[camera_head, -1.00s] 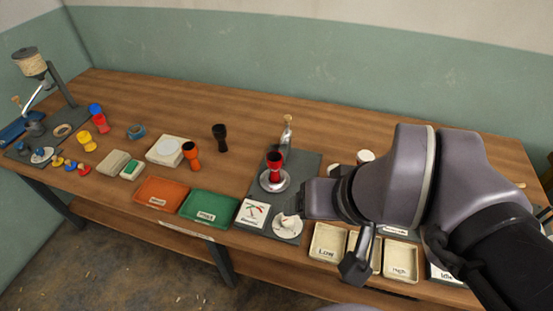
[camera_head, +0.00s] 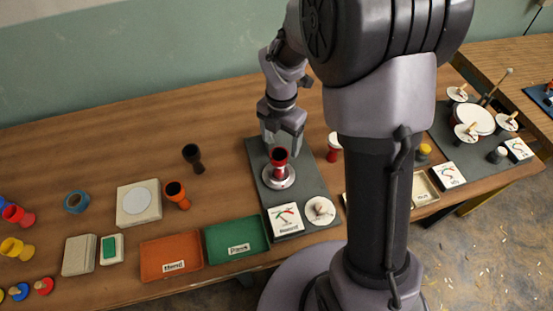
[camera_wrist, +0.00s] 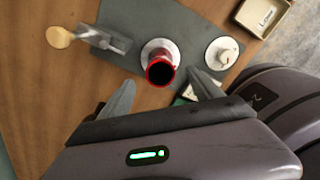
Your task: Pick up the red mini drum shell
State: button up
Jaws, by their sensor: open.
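The red mini drum shell (camera_head: 279,158) stands upright on a round silver base (camera_head: 289,180) on the dark grey mat (camera_head: 309,182). In the wrist view the shell (camera_wrist: 152,80) is seen from above, with a red rim and a dark hollow inside. My gripper (camera_head: 283,142) is just behind the shell and pointing down. I cannot tell the exact gap to the shell.
A dial card (camera_head: 285,219) and a white round piece (camera_head: 320,210) lie in front on the mat. Orange (camera_head: 171,256) and green (camera_head: 237,238) trays lie at front left.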

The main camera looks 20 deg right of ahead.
aim_at(279, 154)
jog(key=f+b, duration=0.1)
jog(key=f, duration=0.3)
jog(key=f+b, duration=0.2)
jog(key=f, duration=0.2)
jog(key=shift+s+a+b, duration=0.2)
jog(key=shift+b, duration=0.1)
jog(key=shift+r, duration=0.2)
jog(key=c, duration=1.6)
